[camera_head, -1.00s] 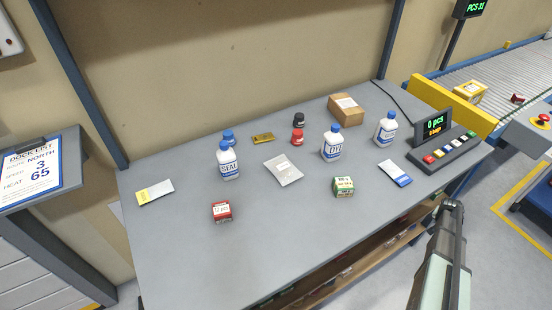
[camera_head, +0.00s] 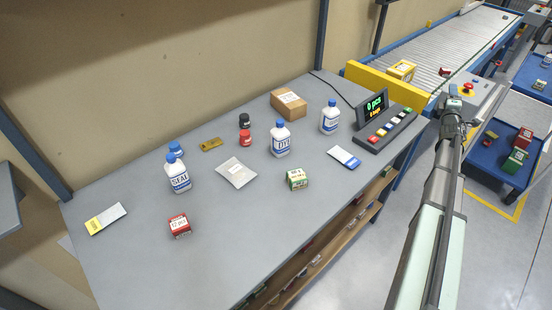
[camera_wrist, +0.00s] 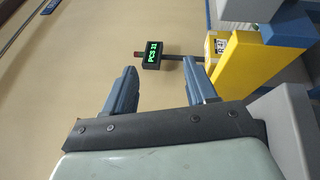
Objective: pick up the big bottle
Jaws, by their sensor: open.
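White bottles with blue caps stand upright on the grey table. One labelled SEAL (camera_head: 178,177) is at the left, with another bottle (camera_head: 175,149) partly hidden behind it. A third bottle (camera_head: 280,142) stands near the middle, and a fourth bottle (camera_head: 329,119) stands further right. The three unhidden ones look close in size, so I cannot tell which is the big bottle. My gripper (camera_wrist: 160,88) is open and empty in the wrist view, with no bottle between its fingers. In the head view my arm reaches up at the right, off the table and apart from the bottles.
On the table (camera_head: 235,238) are red and black jars (camera_head: 246,138), a cardboard box (camera_head: 289,104), small boxes (camera_head: 297,179) and flat packets (camera_head: 236,172). A button console (camera_head: 385,130) stands at the right end. A yellow barrier (camera_head: 385,88) and conveyor lie beyond.

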